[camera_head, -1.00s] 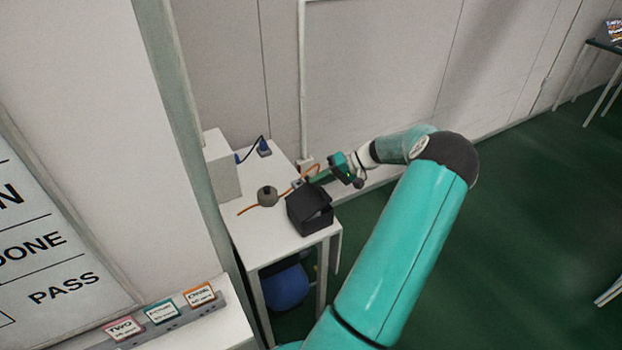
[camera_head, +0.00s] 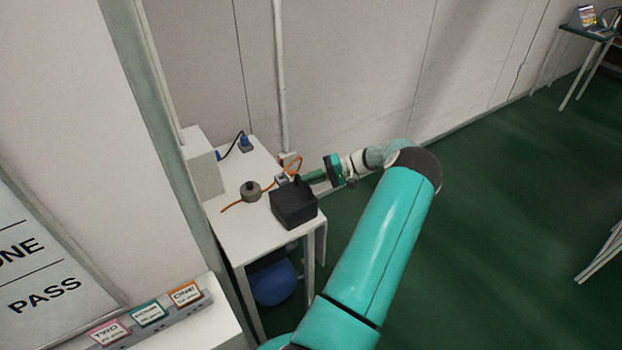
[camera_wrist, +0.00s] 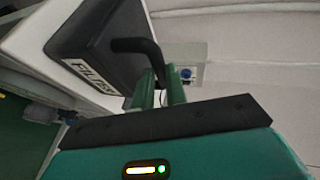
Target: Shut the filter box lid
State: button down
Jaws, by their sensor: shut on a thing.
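The black filter box (camera_head: 293,210) stands near the front right corner of the white table. Its lid (camera_head: 291,196) looks low, about level with the rim; I cannot tell whether it is fully down. In the wrist view the box (camera_wrist: 92,52) is close, with a white label on one face and a bent black handle (camera_wrist: 138,46) sticking out towards me. My gripper (camera_head: 302,179) reaches in from the right at the box's far side. In the wrist view its green fingers (camera_wrist: 160,84) are shut on the handle's end, which they partly hide.
On the white table (camera_head: 242,215) are a grey round part (camera_head: 251,190), an orange cable (camera_head: 236,205), a pale block (camera_head: 206,175) and a blue plug (camera_head: 244,145). A wall with a pipe (camera_head: 281,80) stands behind. A blue ball (camera_head: 275,283) lies below the table.

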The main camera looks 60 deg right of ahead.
jog(key=shift+s+f, duration=0.15)
jog(key=shift+f, duration=0.2)
jog(key=c, duration=1.4)
grip_release()
jog(key=shift+d, duration=0.1)
jog(key=v, duration=1.3)
jog(key=shift+s+d+r, duration=0.15)
jog(key=shift+s+r, duration=0.1)
jog(key=shift+r, duration=0.05)
